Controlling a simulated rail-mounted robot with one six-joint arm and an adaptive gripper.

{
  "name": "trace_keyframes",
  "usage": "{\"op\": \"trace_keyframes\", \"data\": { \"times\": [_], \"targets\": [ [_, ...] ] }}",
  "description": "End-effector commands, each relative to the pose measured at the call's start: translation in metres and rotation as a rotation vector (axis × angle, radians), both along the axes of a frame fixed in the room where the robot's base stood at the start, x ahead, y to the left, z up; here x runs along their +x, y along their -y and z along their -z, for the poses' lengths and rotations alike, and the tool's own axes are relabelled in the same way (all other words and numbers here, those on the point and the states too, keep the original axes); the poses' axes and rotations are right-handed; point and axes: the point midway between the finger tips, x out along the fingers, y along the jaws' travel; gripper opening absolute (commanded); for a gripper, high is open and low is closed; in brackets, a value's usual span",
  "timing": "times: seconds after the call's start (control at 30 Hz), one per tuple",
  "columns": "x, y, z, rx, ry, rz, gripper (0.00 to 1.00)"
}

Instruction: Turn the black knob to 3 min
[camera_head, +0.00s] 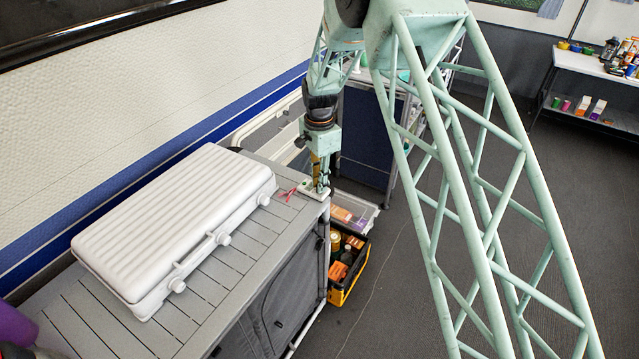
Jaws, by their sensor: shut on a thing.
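My gripper (319,186) points straight down at the far right corner of the grey slatted table. Its fingers are shut at a small pale device (312,195) that lies flat on the table top. The black knob is hardly discernible; it is where the fingers close and mostly hidden by them. Its setting and any minute marks are too small to read in this view.
A white ribbed case (180,225) lies on the grey table (215,290), left of my gripper. A small red item (287,194) lies beside the device. A black and yellow crate (347,265) with goods stands below the table's right edge. Open floor lies further right.

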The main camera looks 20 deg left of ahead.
Motion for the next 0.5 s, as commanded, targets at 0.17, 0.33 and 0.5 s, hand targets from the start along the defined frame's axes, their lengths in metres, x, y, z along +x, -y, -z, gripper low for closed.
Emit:
{"op": "trace_keyframes", "data": {
  "times": [0.17,0.33,0.5],
  "targets": [
    [-0.0002,0.0004,0.0,-0.001,-0.001,0.0,0.19],
    [-0.0001,0.0002,0.0,0.0,0.0,-0.001,0.27],
    [-0.0001,0.0001,0.0,0.0,0.0,-0.001,0.27]
  ]
}}
